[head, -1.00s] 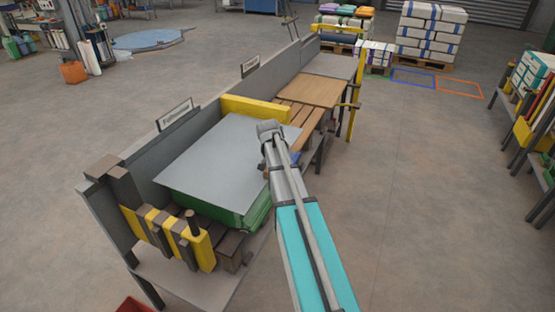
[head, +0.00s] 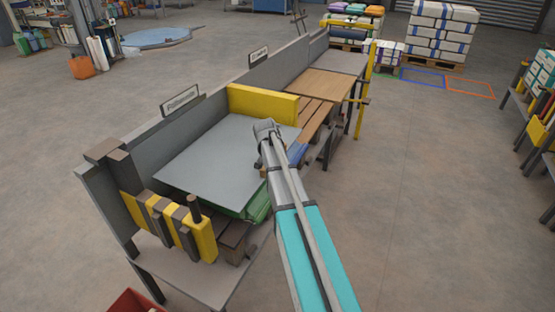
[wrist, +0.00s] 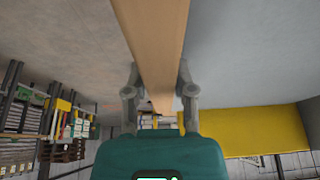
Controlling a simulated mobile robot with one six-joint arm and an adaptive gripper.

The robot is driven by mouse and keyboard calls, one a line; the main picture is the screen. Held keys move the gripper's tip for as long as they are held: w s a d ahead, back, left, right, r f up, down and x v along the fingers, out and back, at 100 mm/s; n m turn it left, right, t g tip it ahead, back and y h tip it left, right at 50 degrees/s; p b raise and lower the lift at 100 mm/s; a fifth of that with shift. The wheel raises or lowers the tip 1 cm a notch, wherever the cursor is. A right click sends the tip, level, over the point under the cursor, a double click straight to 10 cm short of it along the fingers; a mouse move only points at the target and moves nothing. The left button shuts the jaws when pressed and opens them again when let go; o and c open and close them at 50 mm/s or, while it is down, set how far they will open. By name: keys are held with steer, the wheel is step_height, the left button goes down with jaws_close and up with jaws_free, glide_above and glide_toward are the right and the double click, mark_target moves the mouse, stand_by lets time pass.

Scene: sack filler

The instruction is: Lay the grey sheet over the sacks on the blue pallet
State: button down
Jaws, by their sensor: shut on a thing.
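My gripper (head: 268,130) is at the right edge of the flat grey sheet (head: 220,160). In the wrist view, my gripper (wrist: 160,90) is shut on a wooden strip (wrist: 155,40), which appears to run along the edge of the sheet (wrist: 255,50). The sheet is spread level over the near part of the bench, above a green thing (head: 258,208) that is mostly hidden. Whether it touches that thing, I cannot tell. Sacks stand on pallets at the back: white-and-blue ones (head: 437,35) and coloured ones (head: 350,25). I cannot make out a blue pallet.
A yellow block (head: 265,103) stands at the sheet's far edge, and yellow-and-dark posts (head: 180,230) stand at its near edge. A grey wall (head: 215,95) runs along the bench. Blue (head: 422,78) and orange (head: 470,88) outlines mark the floor. Open floor lies to the right.

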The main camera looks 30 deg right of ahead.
steer(key=shift+w+a+f+b, duration=0.2)
steer(key=shift+w+f+b, duration=0.05)
steer(key=shift+f+b, duration=0.25)
steer(key=shift+w+a+f+b, duration=0.25)
steer(key=shift+f+b, duration=0.1)
steer(key=shift+f, duration=0.25)
steer(key=shift+c, duration=1.8)
jaws_free()
steer(key=shift+r, duration=0.1)
